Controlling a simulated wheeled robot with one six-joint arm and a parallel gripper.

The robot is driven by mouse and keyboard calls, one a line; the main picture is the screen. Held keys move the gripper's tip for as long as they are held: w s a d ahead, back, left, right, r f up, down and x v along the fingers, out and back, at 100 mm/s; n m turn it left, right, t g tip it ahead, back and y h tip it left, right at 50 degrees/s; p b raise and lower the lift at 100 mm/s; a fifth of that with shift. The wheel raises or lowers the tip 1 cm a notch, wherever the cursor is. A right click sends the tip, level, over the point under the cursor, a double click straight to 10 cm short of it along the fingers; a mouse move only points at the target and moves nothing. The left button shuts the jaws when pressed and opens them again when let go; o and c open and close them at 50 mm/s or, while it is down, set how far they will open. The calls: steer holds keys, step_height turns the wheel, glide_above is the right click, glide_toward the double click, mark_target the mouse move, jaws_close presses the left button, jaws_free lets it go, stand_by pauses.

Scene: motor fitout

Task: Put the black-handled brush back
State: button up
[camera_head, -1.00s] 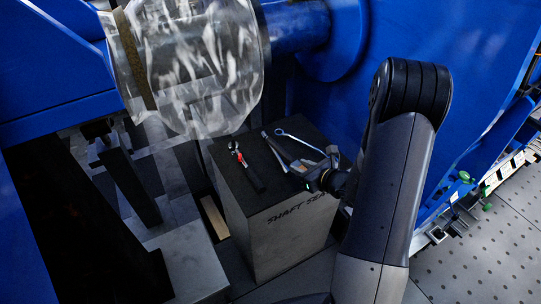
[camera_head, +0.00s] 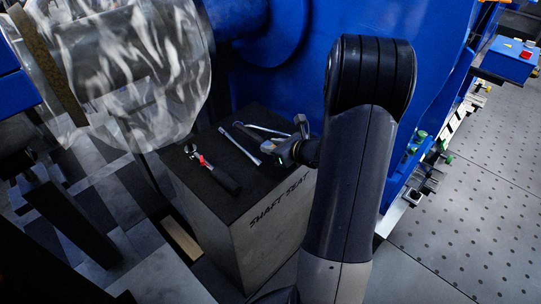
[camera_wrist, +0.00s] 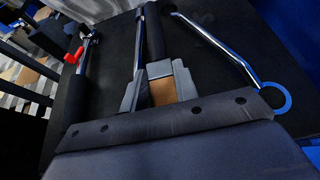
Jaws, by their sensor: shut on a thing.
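The brush shows in the wrist view, with a black handle (camera_wrist: 155,35), a metal collar and tan bristles (camera_wrist: 163,93). It lies between the two fingers of my gripper (camera_wrist: 157,88), which is shut on it. In the head view my gripper (camera_head: 292,150) is over the right side of the dark-topped block marked "SHAFT SEAT" (camera_head: 262,225). The brush is too small and dark to make out there. In the wrist view the handle points away from me over the dark top. I cannot tell whether it touches the top.
On the block lie a red-and-black tool (camera_head: 213,170), a silver bar (camera_head: 240,147) and a ring spanner (camera_head: 265,129). The spanner is close to the right of my gripper in the wrist view (camera_wrist: 230,55). A clear-wrapped shaft (camera_head: 120,70) hangs left. Blue housing (camera_head: 290,60) stands behind.

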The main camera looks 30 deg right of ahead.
steer(key=shift+f+b, duration=0.3)
steer(key=shift+f, duration=1.35)
steer(key=shift+f, duration=0.15)
steer(key=o, duration=0.8)
